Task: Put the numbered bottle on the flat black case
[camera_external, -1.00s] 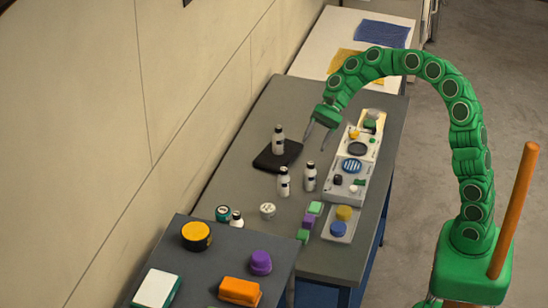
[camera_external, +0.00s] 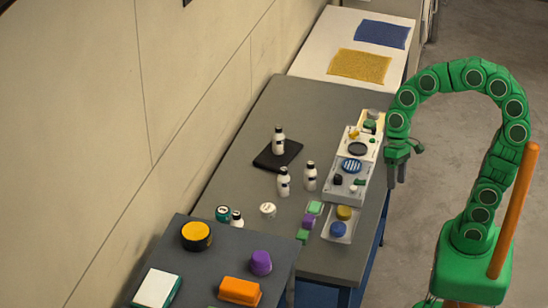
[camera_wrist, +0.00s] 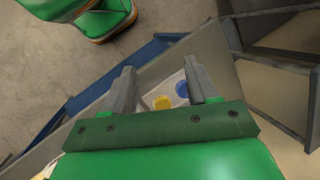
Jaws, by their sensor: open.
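A white bottle with a dark label and cap (camera_external: 278,141) stands upright on the flat black case (camera_external: 264,161) on the grey table. Two similar white bottles stand on the bare table in front of the case, one on the left (camera_external: 283,183) and one on the right (camera_external: 310,177). Any numbers on the labels are too small to read. My gripper (camera_external: 398,174) is open and empty, beyond the table's right edge and apart from the bottles. In the wrist view its two fingers (camera_wrist: 160,90) are spread with nothing between them.
A white tray with blue and yellow round items (camera_external: 342,212) lies near the right edge, with a row of trays (camera_external: 350,185) behind it. A nearer dark table (camera_external: 205,262) holds a purple cup (camera_external: 260,262) and an orange block (camera_external: 240,291).

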